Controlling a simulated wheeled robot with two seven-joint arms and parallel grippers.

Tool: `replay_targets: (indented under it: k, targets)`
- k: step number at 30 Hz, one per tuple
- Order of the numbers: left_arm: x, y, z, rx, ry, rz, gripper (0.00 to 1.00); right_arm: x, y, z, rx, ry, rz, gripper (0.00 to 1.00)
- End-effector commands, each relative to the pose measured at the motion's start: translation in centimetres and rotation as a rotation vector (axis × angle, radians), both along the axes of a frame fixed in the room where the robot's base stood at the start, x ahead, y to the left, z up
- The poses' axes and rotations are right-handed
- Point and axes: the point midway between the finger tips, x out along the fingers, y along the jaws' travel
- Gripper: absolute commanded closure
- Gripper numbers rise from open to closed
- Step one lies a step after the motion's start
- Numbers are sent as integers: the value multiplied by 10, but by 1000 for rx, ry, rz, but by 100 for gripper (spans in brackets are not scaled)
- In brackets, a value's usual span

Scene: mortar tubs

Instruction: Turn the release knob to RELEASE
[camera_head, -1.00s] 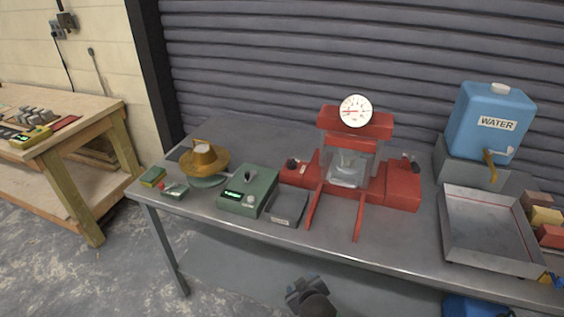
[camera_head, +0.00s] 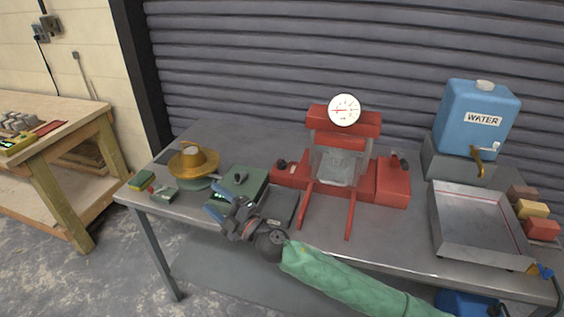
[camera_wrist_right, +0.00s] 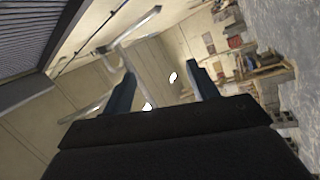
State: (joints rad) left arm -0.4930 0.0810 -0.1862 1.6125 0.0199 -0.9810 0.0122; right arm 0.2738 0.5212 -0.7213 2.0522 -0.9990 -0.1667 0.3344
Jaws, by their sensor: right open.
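The red press (camera_head: 393,184) stands on the grey table with a round white gauge (camera_head: 344,110) on top. A small dark knob (camera_head: 281,164) sits on the left part of its base, and another dark knob or lever (camera_head: 404,162) sits on its right part. Their markings are too small to read, so I cannot tell which is the release knob. My right gripper (camera_head: 219,201) is open and empty, in front of the green box, left of the press and apart from both knobs. Its blue fingers show in the right wrist view (camera_wrist_right: 160,88) with nothing between them. My left gripper is not in view.
The green box (camera_head: 252,179) and a dark tray (camera_head: 279,207) are partly behind my right gripper. A brass bowl-like piece (camera_head: 208,165) stands left. A blue water tank (camera_head: 478,120) and a metal tray (camera_head: 437,228) are at the right. Two red bars (camera_head: 349,215) reach forward from the press.

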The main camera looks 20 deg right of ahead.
Motion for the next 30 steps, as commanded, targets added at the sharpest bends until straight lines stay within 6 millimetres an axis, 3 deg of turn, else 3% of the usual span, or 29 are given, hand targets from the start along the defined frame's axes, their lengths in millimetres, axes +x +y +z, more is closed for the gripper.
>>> replay_targets:
  k: [3, 8, 14, 19, 23, 30]
  targets:
    - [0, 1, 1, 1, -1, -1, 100, 0, 18, 9, -134, -110, 119, 41]
    - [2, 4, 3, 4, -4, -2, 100, -2, 33, 4, -338, -225, 274, 41]
    - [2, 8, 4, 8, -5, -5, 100, 3, 28, -18, -629, -317, 440, 41]
    - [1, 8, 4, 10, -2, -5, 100, 18, 1, -45, -904, -343, 550, 41]
    - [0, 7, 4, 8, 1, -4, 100, 37, -36, -63, -1123, -330, 607, 41]
    - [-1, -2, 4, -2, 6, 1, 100, 77, -129, -81, -1516, -232, 649, 41]
